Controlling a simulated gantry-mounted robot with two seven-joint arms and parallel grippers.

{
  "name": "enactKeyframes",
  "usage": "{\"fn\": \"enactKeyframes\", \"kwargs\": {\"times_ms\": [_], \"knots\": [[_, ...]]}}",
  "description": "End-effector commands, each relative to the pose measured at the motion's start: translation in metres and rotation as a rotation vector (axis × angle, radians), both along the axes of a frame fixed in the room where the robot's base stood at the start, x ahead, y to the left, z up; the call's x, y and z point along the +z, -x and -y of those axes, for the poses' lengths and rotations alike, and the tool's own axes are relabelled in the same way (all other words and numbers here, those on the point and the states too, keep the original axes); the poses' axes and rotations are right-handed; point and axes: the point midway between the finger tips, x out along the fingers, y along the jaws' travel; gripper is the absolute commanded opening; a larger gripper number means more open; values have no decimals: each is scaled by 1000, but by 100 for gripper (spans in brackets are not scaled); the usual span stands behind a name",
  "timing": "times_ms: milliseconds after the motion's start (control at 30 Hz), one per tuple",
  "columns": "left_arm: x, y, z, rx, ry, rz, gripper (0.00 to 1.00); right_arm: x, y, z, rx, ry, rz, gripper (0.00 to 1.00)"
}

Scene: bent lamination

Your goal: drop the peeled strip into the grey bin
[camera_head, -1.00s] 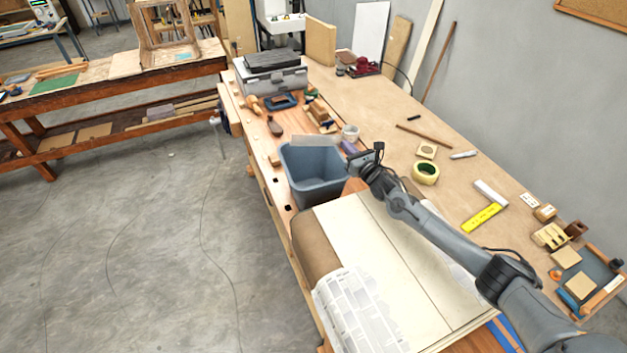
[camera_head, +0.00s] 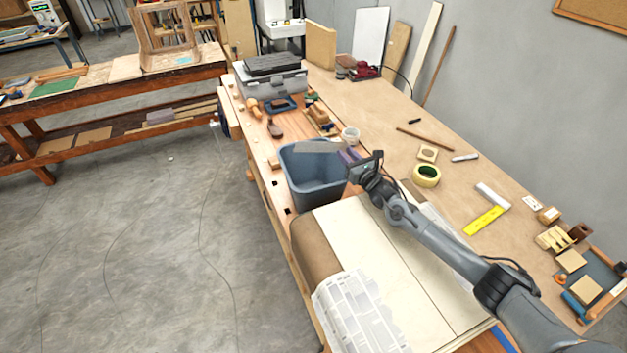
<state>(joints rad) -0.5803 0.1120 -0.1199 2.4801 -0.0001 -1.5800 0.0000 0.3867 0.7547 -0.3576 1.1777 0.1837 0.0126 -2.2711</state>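The grey bin (camera_head: 313,185) stands on the near left part of the workbench, its open top facing up. The peeled strip (camera_head: 318,146) is a thin, pale grey piece lying level across the bin's far rim in the picture. My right gripper (camera_head: 352,162) is at the bin's right edge, at the strip's right end. It appears shut on the strip, which moves with it; the fingertips are small and hard to see. My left gripper is not in view.
A bent, layered panel (camera_head: 345,225) with a printed sheet (camera_head: 355,310) lies in front of the bin. A tape roll (camera_head: 427,175), a yellow square (camera_head: 484,220) and a white cup (camera_head: 350,135) are on the bench. A toolbox (camera_head: 272,82) stands behind.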

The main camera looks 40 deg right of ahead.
Motion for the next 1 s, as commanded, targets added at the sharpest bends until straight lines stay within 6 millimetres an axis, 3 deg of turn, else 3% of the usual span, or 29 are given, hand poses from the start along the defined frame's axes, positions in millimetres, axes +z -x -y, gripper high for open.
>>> {"fn": "enactKeyframes", "kwargs": {"times_ms": [267, 800, 1000], "knots": [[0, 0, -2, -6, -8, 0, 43, -1, 9, -1, -1, 1, -2, 28], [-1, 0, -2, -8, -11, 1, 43, -2, 82, -12, 2, 3, -3, 28], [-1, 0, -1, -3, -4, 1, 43, -1, 100, -14, 1, 1, -1, 28]]}}
